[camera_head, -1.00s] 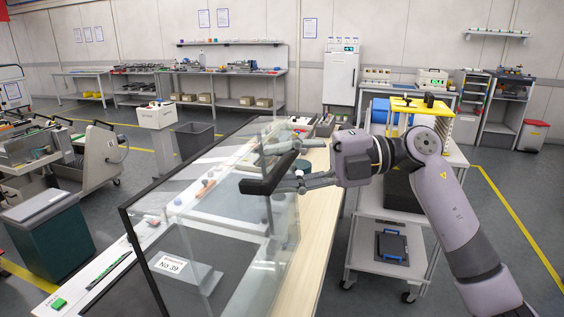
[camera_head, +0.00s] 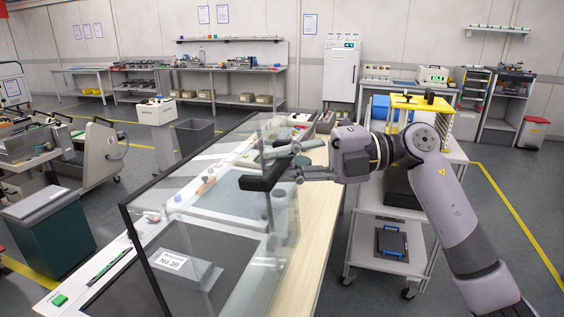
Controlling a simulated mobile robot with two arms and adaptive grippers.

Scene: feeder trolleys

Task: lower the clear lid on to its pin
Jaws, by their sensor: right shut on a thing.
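The clear lid (camera_head: 222,272) is a see-through panelled cover with dark edges, standing over the bench at the centre of the head view. A black bar-shaped handle (camera_head: 257,184) sits at its upper right. My right gripper (camera_head: 278,165) reaches in from the right and is shut on this handle, one finger above and one below it. I cannot make out the pin. My left gripper is not in view.
A light wooden bench top (camera_head: 318,215) runs along the lid's right side. A white trolley (camera_head: 362,245) stands close to the right, under my arm. A dark green bin (camera_head: 50,235) stands on the left. Open floor lies between the bin and bench.

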